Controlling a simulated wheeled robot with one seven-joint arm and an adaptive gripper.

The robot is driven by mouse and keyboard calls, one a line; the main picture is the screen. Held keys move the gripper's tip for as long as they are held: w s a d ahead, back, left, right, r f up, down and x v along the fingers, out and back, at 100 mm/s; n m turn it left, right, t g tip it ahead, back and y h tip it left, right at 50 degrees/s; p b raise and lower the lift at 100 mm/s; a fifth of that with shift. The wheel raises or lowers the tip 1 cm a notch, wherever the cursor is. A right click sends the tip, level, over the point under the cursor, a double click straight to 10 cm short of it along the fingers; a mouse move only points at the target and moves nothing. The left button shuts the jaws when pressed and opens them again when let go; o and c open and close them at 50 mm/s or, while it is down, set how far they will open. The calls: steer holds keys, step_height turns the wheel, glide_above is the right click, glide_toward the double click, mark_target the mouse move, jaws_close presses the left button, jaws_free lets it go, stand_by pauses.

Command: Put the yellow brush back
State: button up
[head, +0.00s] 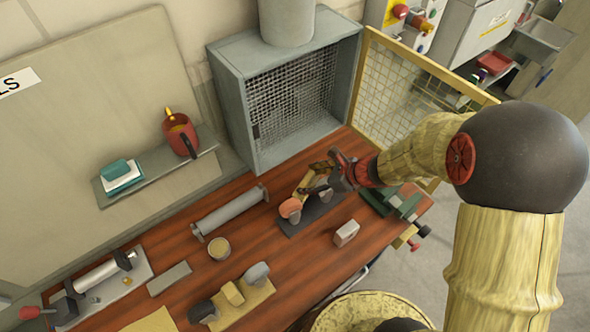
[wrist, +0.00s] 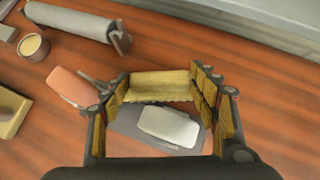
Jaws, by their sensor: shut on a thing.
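My gripper (head: 325,180) is at the dark mat (head: 312,218) on the wooden bench, in front of the grey vent box. It is shut on the yellow brush (wrist: 160,84), which spans the space between the fingers in the wrist view. In the head view the brush is partly hidden by the fingers. On the dark mat, an orange brush (head: 290,208) is at the left and a pale grey brush (wrist: 168,126) shows below the yellow one. I cannot tell whether the yellow brush touches the mat.
A grey roller (head: 230,212) and a round tin (head: 219,248) stand to the left. A light block (head: 346,232) is near the front edge. A tan board (head: 245,300) holds several pieces. A green vice (head: 395,203) is at the right; the mesh door (head: 410,95) stands open behind.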

steer(key=w+a, duration=0.1)
steer(key=w, duration=0.1)
steer(key=w+a+f, duration=0.1)
steer(key=w+a, duration=0.1)
steer(key=w+a+f, duration=0.1)
steer(key=w, duration=0.1)
steer(key=shift+w+a, duration=0.3)
steer(key=shift+w, duration=0.05)
steer(key=shift+d+f, duration=0.1)
steer(key=shift+f, duration=0.05)
steer(key=shift+b, duration=0.3)
